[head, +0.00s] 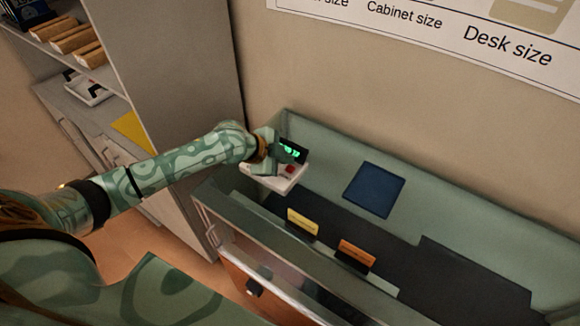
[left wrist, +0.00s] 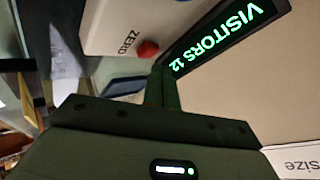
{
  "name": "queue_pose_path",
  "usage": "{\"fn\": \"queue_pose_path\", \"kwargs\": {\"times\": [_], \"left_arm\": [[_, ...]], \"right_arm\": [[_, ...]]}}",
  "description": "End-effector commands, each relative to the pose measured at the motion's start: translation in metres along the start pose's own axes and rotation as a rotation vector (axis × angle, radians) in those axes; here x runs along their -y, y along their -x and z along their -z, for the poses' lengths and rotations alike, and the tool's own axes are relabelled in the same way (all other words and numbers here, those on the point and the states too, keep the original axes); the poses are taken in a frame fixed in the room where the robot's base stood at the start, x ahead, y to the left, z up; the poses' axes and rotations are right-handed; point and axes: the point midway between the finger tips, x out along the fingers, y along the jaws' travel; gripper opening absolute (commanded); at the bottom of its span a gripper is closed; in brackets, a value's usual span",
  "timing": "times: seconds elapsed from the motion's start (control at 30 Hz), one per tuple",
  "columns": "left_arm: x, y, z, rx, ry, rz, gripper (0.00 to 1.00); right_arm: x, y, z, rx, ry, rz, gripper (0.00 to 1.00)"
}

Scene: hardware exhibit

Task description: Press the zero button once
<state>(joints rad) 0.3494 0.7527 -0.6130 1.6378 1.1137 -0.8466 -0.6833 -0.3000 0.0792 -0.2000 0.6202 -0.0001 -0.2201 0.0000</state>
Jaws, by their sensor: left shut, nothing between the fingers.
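A white counter box (head: 272,180) stands at the left end of the green case, with a red button (head: 289,169) on top and a dark display (head: 293,150) with green characters. In the left wrist view, the display (left wrist: 222,35) reads "VISITORS 12", and the red button (left wrist: 147,49) is beside the printed word "ZERO" on the box (left wrist: 105,22). My left gripper (head: 272,163) is shut and empty, over the box and close to the red button. Its closed fingers (left wrist: 167,85) point towards the display's end, apart from the button in the picture. My right gripper is out of view.
The green case (head: 450,195) has a glass front and holds a blue square (head: 374,190), a yellow card (head: 301,222) and an orange card (head: 355,254). A grey shelf unit (head: 185,75) stands at left. A wall poster (head: 430,35) hangs behind.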

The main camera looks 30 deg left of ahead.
Motion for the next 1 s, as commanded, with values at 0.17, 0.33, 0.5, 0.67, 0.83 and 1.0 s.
{"fn": "queue_pose_path", "kwargs": {"times": [0.17,0.33,0.5,0.67,0.83,1.0], "left_arm": [[0.0,0.0,0.0,0.0,0.0,0.0,0.0],[-0.001,-0.0013,-0.001,0.0,0.0,0.0,0.0],[-0.0037,-0.0051,-0.0038,0.0,-0.001,0.001,0.0],[-0.0041,-0.0056,-0.0042,0.0,-0.001,0.001,0.0],[-0.0042,-0.0056,-0.0042,0.0,0.0,0.0,0.0],[-0.0049,-0.0065,-0.0048,0.0,0.0,0.0,0.0]], "right_arm": [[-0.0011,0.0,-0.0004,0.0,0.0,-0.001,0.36],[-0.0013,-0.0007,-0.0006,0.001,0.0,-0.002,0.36],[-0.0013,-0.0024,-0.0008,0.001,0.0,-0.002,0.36],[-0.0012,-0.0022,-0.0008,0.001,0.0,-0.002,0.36],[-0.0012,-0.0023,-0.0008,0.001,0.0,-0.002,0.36],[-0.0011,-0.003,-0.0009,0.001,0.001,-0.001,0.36]]}}
